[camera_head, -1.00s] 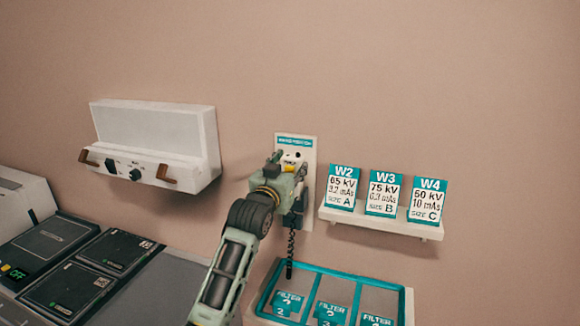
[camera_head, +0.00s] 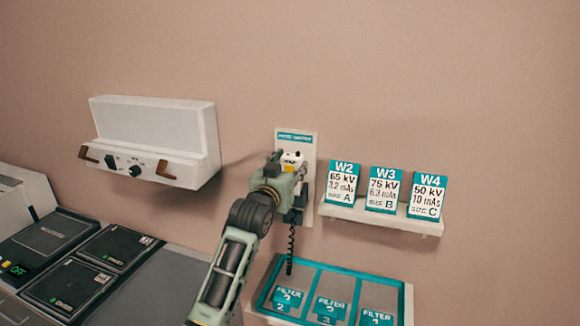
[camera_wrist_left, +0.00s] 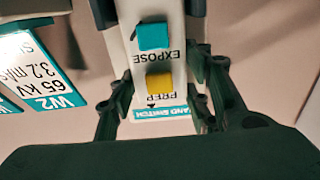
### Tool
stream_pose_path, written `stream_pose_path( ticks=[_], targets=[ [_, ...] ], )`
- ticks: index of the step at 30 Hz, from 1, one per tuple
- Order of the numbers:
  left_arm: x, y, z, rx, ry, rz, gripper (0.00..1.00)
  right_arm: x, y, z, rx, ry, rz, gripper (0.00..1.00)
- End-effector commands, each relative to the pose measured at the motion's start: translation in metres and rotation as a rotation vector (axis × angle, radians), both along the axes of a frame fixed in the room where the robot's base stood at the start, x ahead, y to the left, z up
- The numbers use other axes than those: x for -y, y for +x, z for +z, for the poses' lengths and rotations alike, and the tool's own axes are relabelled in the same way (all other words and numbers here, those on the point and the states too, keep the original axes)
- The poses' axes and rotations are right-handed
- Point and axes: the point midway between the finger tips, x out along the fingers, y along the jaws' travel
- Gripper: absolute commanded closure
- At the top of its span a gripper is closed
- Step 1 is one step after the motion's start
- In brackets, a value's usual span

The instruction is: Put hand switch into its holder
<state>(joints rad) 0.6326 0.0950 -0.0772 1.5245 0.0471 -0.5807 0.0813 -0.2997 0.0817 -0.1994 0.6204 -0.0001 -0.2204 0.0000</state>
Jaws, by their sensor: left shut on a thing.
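The hand switch (camera_wrist_left: 157,62) is white with a teal EXPOSE button and a yellow PREP button. In the left wrist view it lies between the fingers of my left gripper (camera_wrist_left: 165,95), which is shut on it. In the head view the hand switch (camera_head: 292,161) shows only partly above my left gripper (camera_head: 288,168), at the holder plate. The holder plate (camera_head: 308,146), with a teal label, is fixed on the wall behind. The gripper hides most of the holder, so I cannot tell whether the switch is seated. A dark coiled cord (camera_head: 291,245) hangs below. My right gripper is not in view.
A wall shelf (camera_head: 385,218) with cards W2, W3 and W4 is close on the right. A teal-rimmed filter tray (camera_head: 408,300) is below. A white wall box (camera_head: 150,150) is on the left, above a console (camera_head: 80,265). The wall above is clear.

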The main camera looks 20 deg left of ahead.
Motion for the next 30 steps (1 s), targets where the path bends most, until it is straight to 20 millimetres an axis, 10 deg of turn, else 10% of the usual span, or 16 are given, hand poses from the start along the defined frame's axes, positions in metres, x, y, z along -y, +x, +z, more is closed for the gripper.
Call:
stream_pose_path(
  ticks=[5,6,12,30],
  targets=[
    [0.0,0.0,0.001,0.003,0.0,0.0,0.89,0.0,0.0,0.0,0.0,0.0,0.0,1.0],
    [0.0,0.0,0.001,0.003,0.0,0.0,0.52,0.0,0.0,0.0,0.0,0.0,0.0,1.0],
    [0.0,0.0,0.001,0.002,0.0,0.0,0.34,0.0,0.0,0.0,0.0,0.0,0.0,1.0],
    [-0.001,-0.026,-0.001,0.0,0.0,0.0,0.33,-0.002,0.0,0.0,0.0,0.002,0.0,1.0]
  ],
)
